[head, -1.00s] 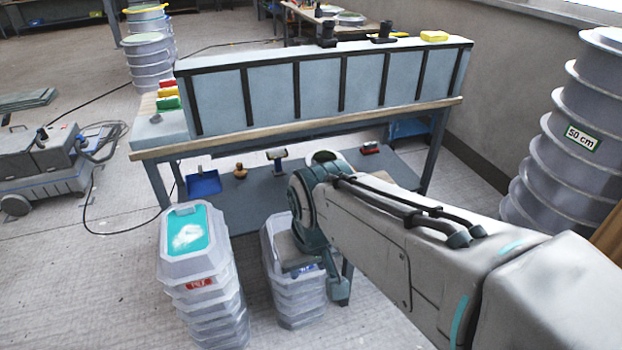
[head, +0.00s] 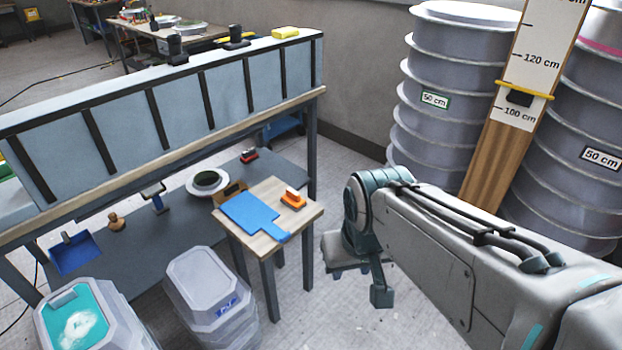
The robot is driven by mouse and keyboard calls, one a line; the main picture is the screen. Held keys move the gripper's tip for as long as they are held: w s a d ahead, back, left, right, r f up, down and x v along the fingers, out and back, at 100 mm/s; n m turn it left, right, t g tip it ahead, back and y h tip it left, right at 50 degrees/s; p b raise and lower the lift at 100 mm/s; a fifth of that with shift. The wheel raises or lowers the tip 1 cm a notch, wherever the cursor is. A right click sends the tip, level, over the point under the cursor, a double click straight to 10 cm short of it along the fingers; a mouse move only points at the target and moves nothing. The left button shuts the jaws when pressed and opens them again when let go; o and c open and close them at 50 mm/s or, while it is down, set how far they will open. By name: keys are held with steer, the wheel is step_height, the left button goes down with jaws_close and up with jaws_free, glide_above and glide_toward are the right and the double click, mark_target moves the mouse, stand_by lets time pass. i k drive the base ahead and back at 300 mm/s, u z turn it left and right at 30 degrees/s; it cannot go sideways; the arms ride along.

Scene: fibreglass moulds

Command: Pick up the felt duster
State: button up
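An orange block with a pale base (head: 292,199) lies on the small wooden table (head: 308,216); it may be the felt duster. A red block with a dark base (head: 249,155) on the lower shelf has a similar shape, so I cannot tell for sure which is the duster. My gripper (head: 362,282) hangs below my arm's front joint, over the floor to the right of the small table, apart from both blocks. It is partly hidden by my arm, and its opening is not clear. Nothing shows held in it.
A blue flat board with a handle (head: 252,215) lies beside the orange block. The long bench (head: 180,150) stands over the lower shelf at left. Stacked lidded tubs (head: 208,285) stand in front. Ringed grey moulds (head: 455,100) and a measuring board (head: 515,110) stand at right.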

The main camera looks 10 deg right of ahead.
mark_target(292, 198)
steer(key=z, duration=0.45)
steer(key=i, duration=1.8)
steer(key=u, duration=0.5)
